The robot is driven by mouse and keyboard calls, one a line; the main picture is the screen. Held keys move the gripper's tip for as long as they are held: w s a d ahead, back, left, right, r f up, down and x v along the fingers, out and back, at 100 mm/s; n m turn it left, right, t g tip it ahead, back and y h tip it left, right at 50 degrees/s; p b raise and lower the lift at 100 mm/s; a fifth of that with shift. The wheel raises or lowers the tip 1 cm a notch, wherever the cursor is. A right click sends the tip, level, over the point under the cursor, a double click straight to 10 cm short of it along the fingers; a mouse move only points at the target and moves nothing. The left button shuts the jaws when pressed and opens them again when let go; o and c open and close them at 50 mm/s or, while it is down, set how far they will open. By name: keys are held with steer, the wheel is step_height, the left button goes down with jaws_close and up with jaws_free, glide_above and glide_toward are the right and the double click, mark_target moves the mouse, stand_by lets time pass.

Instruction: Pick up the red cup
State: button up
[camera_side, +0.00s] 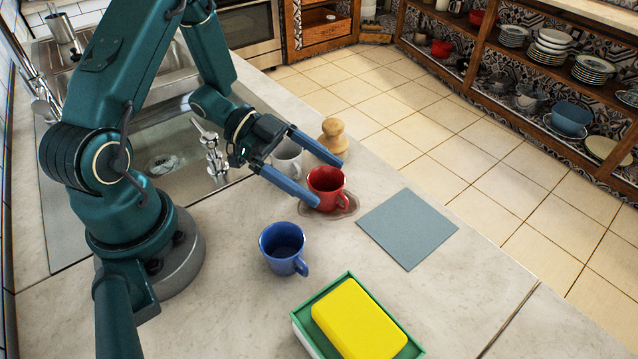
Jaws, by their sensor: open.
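The red cup (326,187) stands upright on the pale countertop, on a darker wet-looking or stained patch (345,209). Its handle points to the lower right. My gripper (331,183) is open, with two long blue fingers. One finger reaches past the cup's far side and the other past its near left side, so the cup appears between them. I cannot tell whether either finger touches it. The near finger hides part of the cup's lower left side.
A white cup (287,158) stands just behind the fingers, and a wooden knob-shaped object (334,135) is beyond the far fingertip. A blue cup (282,247) stands in front. A grey-blue square mat (408,228) lies right. A yellow sponge (357,318) sits in a green-rimmed tray (303,329).

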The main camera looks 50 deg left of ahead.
steer(key=shift+x, duration=1.35)
steer(key=shift+r, duration=0.15)
steer(key=c, duration=1.4)
steer(key=shift+r, duration=0.15)
